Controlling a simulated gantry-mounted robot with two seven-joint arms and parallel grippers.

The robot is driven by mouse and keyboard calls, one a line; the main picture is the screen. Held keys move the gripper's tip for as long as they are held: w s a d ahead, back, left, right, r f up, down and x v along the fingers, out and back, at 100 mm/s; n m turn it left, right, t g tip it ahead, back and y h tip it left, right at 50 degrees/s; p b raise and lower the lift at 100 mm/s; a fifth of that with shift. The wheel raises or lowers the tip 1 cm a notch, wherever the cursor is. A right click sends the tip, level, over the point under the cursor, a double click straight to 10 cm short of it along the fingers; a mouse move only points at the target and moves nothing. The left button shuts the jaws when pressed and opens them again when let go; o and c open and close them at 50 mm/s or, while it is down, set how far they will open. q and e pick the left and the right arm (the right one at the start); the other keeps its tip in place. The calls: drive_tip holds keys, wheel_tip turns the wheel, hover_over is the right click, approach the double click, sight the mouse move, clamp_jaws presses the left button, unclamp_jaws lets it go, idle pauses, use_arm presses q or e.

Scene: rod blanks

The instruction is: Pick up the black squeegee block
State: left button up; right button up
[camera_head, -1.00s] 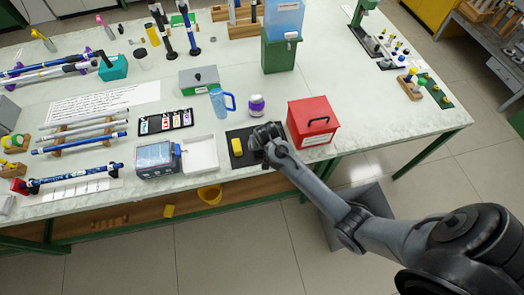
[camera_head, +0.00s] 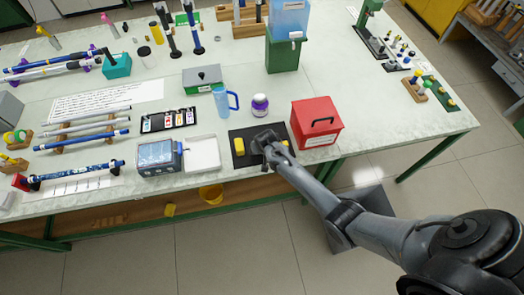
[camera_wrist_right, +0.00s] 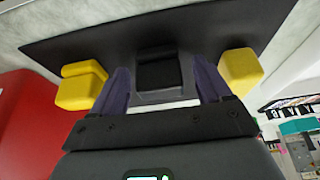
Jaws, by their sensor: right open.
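The black squeegee block (camera_wrist_right: 158,68) lies on a black mat (camera_wrist_right: 215,28) between two yellow blocks, a left one (camera_wrist_right: 82,86) and a right one (camera_wrist_right: 240,70) in the right wrist view. My right gripper (camera_wrist_right: 164,76) is open, with one dark finger on each side of the black block; I cannot tell whether they touch it. In the head view my right gripper (camera_head: 263,143) is low over the mat (camera_head: 250,162) and hides the black block. One yellow block (camera_head: 239,146) shows left of it. My left gripper is not in view.
A red box (camera_head: 317,122) stands just right of the mat. A white tray (camera_head: 203,153) is to its left, and a purple-labelled jar (camera_head: 260,104) and blue mug (camera_head: 222,101) stand behind. The table's front edge runs close in front of the mat.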

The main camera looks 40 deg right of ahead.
drive_tip(key=c, duration=1)
drive_tip(key=shift+c, duration=0.2)
drive_tip(key=shift+r, duration=0.15)
wheel_tip(320, 180, up, 10)
drive_tip(key=shift+f+p, duration=0.1)
drive_tip(key=shift+p, duration=0.4)
